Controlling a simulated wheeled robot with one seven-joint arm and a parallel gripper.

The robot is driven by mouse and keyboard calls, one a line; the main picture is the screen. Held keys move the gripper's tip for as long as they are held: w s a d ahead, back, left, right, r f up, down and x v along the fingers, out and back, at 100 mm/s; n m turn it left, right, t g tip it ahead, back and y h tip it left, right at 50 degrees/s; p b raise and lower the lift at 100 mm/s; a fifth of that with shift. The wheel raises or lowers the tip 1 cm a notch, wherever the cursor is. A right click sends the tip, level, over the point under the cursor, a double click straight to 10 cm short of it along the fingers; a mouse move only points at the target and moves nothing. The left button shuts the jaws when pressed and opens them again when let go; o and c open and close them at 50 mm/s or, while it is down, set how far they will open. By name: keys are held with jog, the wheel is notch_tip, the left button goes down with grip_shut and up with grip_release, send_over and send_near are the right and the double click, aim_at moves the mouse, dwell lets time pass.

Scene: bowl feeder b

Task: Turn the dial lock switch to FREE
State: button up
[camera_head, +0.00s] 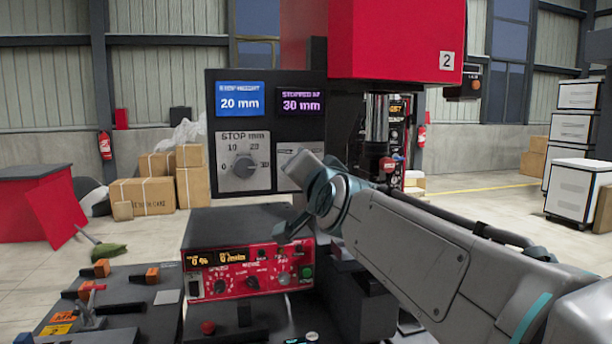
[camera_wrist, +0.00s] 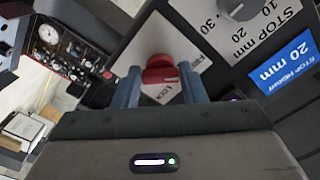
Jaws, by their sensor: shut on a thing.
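The dial lock switch is a red round knob (camera_wrist: 160,64) on a pale plate (camera_wrist: 148,38) in the wrist view. The word LOCK is printed on the plate near the knob, close to my gripper. My gripper (camera_wrist: 159,76) has one blue-grey finger on each side of the knob and is shut on it. In the head view the pale plate (camera_head: 298,152) sits right of the STOP mm dial (camera_head: 244,166); my arm hides the knob and fingers.
The black panel also carries a blue 20 mm display (camera_head: 240,99) and a purple 30 mm display (camera_head: 301,101). A red machine head (camera_head: 395,40) hangs close on the right. Below stands a red control box (camera_head: 240,272) with knobs and a green button.

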dwell(0.4)
jog(key=o, duration=1)
